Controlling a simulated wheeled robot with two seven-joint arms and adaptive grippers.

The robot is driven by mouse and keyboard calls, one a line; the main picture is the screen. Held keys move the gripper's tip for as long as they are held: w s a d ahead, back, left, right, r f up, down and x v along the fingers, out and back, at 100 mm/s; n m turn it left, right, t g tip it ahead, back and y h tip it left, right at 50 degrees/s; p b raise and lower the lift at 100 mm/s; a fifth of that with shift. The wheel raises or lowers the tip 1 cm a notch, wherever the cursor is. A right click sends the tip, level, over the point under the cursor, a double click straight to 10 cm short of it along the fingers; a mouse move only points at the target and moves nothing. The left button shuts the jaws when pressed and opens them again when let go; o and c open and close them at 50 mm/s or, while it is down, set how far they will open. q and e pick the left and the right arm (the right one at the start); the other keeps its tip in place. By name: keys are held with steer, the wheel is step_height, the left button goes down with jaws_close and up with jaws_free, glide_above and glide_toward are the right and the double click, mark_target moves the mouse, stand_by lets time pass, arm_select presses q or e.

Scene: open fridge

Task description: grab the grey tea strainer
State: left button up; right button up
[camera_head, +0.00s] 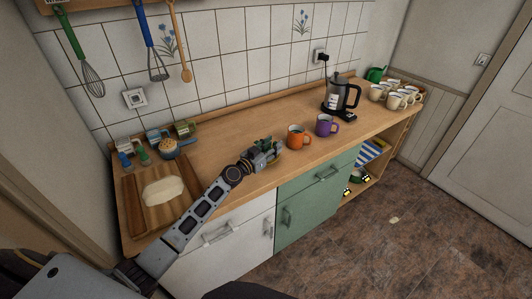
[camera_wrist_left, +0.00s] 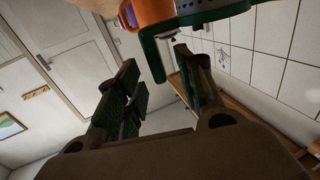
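I cannot make out a grey tea strainer for certain in either view. My left gripper (camera_head: 268,152) is low over the front edge of the wooden counter (camera_head: 228,140), left of the orange mug (camera_head: 297,138). A small yellowish-green item (camera_head: 276,159) shows partly behind its fingers. In the left wrist view the left gripper (camera_wrist_left: 160,78) is open, with its two dark fingers apart. A green curved handle (camera_wrist_left: 149,50) on a grey-blue body (camera_wrist_left: 212,12) reaches toward the gap between them; contact cannot be told. My right gripper is not in view.
A purple mug (camera_head: 326,126) stands right of the orange one. A kettle (camera_head: 340,94) and several cream mugs (camera_head: 393,95) are farther right. The counter's back middle is clear.

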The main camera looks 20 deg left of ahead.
arm_select(q)
steer(key=shift+x, duration=1.05)
steer(key=shift+s, duration=0.1)
steer(key=shift+c, duration=0.4)
jaws_close()
